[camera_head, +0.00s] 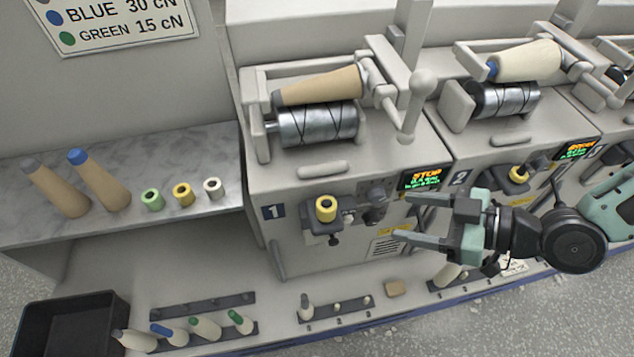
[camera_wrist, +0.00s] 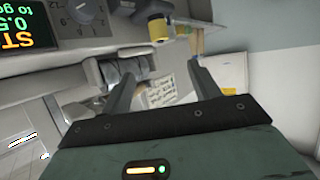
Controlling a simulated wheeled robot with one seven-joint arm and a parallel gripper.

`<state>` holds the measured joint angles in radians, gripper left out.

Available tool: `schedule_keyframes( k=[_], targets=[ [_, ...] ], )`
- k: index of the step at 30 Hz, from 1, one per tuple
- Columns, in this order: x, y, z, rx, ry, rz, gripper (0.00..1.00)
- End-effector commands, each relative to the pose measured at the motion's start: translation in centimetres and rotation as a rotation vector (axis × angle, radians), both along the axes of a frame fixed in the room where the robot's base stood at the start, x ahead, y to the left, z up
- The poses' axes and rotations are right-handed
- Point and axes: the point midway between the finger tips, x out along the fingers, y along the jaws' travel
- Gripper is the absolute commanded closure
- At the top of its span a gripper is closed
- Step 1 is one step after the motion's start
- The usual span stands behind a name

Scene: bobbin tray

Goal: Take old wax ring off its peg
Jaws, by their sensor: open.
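A yellow wax ring (camera_head: 326,208) sits on a peg on the front of machine unit 1. A second yellow ring (camera_head: 518,173) sits on the front of unit 2. My gripper (camera_head: 402,216) is open and empty, to the right of the unit 1 ring and apart from it, its fingers pointing left. In the wrist view a yellow ring (camera_wrist: 160,27) shows above and beyond the open fingertips (camera_wrist: 160,78); its peg is mostly hidden there. Green (camera_head: 152,200), yellow (camera_head: 183,195) and white (camera_head: 213,188) rings stand on the marble shelf at left.
Two tan cones (camera_head: 98,180) stand on the shelf (camera_head: 130,150). A black bin (camera_head: 70,325) is at the lower left, beside racks with several small bobbins (camera_head: 205,328).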

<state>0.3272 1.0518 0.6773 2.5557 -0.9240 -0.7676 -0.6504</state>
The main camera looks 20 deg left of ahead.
Motion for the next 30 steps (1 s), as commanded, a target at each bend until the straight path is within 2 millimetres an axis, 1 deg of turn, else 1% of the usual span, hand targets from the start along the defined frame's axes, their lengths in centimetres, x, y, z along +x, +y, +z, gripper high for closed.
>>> schedule_keyframes(
  k=[7,19,24,27,30],
  targets=[
    [0.2,2.0,-1.5,0.006,-0.006,0.002,0.39],
    [0.5,4.5,-2.6,0.004,-0.005,0.001,0.39],
    [0.7,7.9,-3.8,0.006,-0.003,0.005,0.39],
    [0.9,9.5,-4.4,0.005,-0.002,0.004,0.39],
    [1.0,10.6,-4.7,0.004,-0.001,0.003,0.39]
  ],
)
